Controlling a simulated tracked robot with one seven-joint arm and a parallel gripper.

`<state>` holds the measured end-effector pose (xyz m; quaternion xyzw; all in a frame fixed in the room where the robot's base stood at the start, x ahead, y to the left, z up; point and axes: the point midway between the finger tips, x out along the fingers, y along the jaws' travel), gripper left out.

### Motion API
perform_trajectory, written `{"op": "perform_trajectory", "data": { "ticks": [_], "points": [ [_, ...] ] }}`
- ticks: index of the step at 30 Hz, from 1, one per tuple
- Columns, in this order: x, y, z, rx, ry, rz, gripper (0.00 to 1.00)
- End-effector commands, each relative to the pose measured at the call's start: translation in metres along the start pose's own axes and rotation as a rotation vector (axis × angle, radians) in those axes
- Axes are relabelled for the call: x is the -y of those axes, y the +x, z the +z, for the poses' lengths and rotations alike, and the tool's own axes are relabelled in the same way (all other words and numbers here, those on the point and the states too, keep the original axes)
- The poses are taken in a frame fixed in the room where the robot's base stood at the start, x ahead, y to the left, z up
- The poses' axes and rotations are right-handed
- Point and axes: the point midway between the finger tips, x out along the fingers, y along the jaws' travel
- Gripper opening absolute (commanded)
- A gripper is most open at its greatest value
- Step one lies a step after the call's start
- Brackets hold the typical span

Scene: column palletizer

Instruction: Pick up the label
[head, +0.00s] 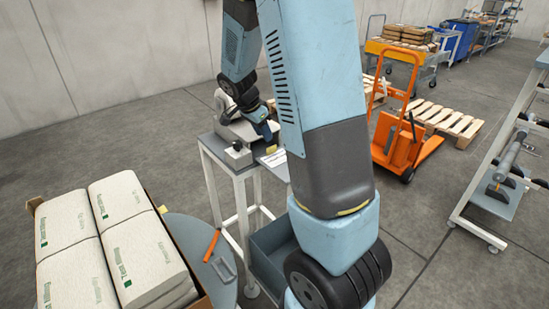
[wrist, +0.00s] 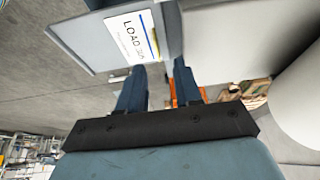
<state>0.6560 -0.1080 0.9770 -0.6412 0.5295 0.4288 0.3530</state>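The label (wrist: 138,36) is a white card with dark "LOAD" lettering and a blue and yellow stripe. In the wrist view it lies on a grey tabletop (wrist: 88,50), close beyond the fingertips. In the head view the label (head: 272,158) shows as a white patch near the table's front edge, partly hidden by my arm. My gripper (wrist: 159,75) is open, its two dark blue fingers apart with nothing between them. In the head view my gripper (head: 266,134) is small and mostly hidden, above the table near the label.
A light grey machine (head: 238,135) stands on the table beside my gripper. A box of sacks (head: 202,300) and a round grey stand with an orange-handled tool (head: 211,246) are at front left. An orange pallet truck (head: 398,142) and wooden pallet (head: 440,118) stand right.

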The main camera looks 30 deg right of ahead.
Motion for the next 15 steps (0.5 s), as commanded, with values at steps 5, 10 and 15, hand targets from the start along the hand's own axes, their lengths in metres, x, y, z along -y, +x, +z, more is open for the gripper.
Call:
{"op": "perform_trajectory", "data": {
  "ticks": [5,10,15],
  "points": [
    [0.0,0.013,0.0,0.001,0.001,0.0,0.34],
    [-0.002,0.025,0.0,0.0,0.0,0.002,0.34],
    [-0.005,0.05,0.0,0.001,0.0,0.002,0.34]
  ]
}}
